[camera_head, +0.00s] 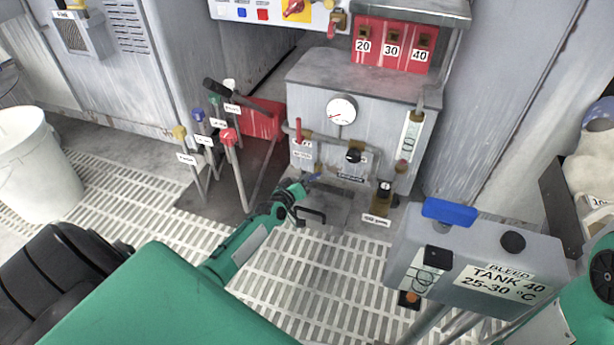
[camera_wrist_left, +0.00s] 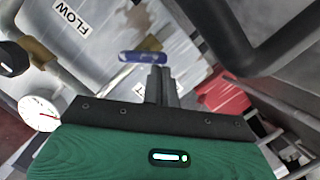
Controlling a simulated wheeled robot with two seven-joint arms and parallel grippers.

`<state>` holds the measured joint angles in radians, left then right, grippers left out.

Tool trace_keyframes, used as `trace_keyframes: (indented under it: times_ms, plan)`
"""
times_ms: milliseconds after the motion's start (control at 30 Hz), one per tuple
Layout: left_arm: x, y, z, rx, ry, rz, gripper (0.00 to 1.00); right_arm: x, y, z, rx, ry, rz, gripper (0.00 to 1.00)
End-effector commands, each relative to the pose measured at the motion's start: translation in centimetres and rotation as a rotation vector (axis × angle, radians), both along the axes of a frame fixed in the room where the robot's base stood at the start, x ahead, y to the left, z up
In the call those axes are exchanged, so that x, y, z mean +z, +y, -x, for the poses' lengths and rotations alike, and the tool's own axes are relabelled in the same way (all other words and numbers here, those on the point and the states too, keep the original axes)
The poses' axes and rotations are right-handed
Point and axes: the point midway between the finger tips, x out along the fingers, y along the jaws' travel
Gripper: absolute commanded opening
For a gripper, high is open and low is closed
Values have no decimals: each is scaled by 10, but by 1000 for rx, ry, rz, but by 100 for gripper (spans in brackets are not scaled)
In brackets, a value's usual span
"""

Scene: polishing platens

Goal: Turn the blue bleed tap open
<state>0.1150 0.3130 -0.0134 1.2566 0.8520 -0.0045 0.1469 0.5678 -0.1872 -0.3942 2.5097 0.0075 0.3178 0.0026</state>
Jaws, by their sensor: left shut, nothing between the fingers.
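The blue tap handle (camera_wrist_left: 142,57) shows in the left wrist view as a short blue bar lying crosswise against the grey machine front. In the head view a small blue bit of it (camera_head: 315,177) shows low on the machine front, at the tip of my left arm. My left gripper (camera_wrist_left: 160,72) is shut and empty. Its fingertips are just below the right half of the handle in the wrist view; I cannot tell whether they touch it. In the head view the left gripper (camera_head: 304,187) partly hides the tap. My right gripper is not in view.
The grey machine (camera_head: 315,85) carries a dial gauge (camera_head: 341,108) and black knobs. Levers with coloured knobs (camera_head: 229,138) stand to its left. A grey tank labelled BLEED TANK 40 (camera_head: 455,255) with a blue block (camera_head: 449,212) stands at right. A white bucket (camera_head: 38,165) is at far left.

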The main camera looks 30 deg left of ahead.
Motion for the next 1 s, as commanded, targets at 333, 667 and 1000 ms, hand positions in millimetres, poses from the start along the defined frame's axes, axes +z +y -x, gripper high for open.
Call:
trace_keyframes:
  times_ms: [333,667,1000]
  plan:
    - [-4,0,0,1,1,0,0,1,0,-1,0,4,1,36]
    - [-8,-1,0,0,1,1,0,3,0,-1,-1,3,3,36]
    - [-15,-2,-1,1,1,0,0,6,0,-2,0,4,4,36]
